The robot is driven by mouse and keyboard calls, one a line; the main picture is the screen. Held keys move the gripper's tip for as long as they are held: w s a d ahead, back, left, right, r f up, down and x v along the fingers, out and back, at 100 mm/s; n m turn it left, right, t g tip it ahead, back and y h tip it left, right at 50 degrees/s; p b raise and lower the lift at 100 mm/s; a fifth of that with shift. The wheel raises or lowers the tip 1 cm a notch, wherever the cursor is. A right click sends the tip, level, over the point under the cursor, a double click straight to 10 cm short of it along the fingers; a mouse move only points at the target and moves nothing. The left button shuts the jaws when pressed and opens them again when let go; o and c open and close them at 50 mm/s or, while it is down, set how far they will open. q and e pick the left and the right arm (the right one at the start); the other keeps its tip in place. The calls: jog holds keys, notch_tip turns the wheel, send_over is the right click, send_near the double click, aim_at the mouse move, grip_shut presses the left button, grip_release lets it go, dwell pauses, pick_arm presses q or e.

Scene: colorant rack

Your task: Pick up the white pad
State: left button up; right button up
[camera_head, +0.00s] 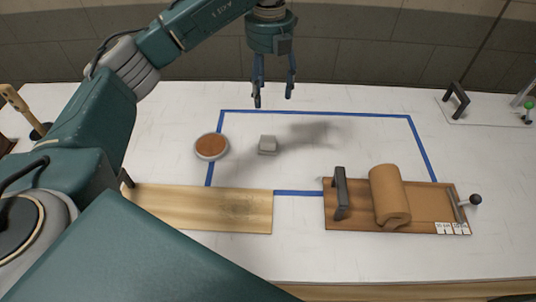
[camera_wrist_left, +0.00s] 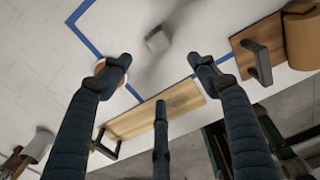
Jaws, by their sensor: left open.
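The white pad (camera_head: 267,145) is a small pale grey-white block lying on the white table, inside the blue tape outline. It also shows in the left wrist view (camera_wrist_left: 158,41), beyond the fingertips and apart from them. My left gripper (camera_head: 273,96) hangs above the table, behind the pad in the head view, with its fingers pointing down and spread. It is open and nothing is between its fingers (camera_wrist_left: 160,75). My right gripper is not in either view.
A round dish with a brown top (camera_head: 211,146) stands left of the pad. A wooden board (camera_head: 225,208) lies in front. A wooden tray (camera_head: 430,197) with a black handle (camera_head: 341,193) and a tan roll (camera_head: 388,195) stands front right. The table right of the pad is clear.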

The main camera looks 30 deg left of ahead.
pick_arm(q)
jog(key=b, duration=0.6)
send_over(268, 138)
notch_tip(268, 138, down, 8)
jog(key=f, duration=0.3)
jog(key=f+p, duration=0.1)
jog(key=f, duration=0.2)
jog(key=shift+s+d, duration=0.1)
jog(key=shift+d, duration=0.1)
jog(key=f+p, duration=0.1)
jog(key=f, duration=0.3)
jog(key=shift+a+p, duration=0.2)
jog(key=shift+p, duration=0.1)
jog(key=shift+f, duration=0.55)
jog(key=c, duration=1.3)
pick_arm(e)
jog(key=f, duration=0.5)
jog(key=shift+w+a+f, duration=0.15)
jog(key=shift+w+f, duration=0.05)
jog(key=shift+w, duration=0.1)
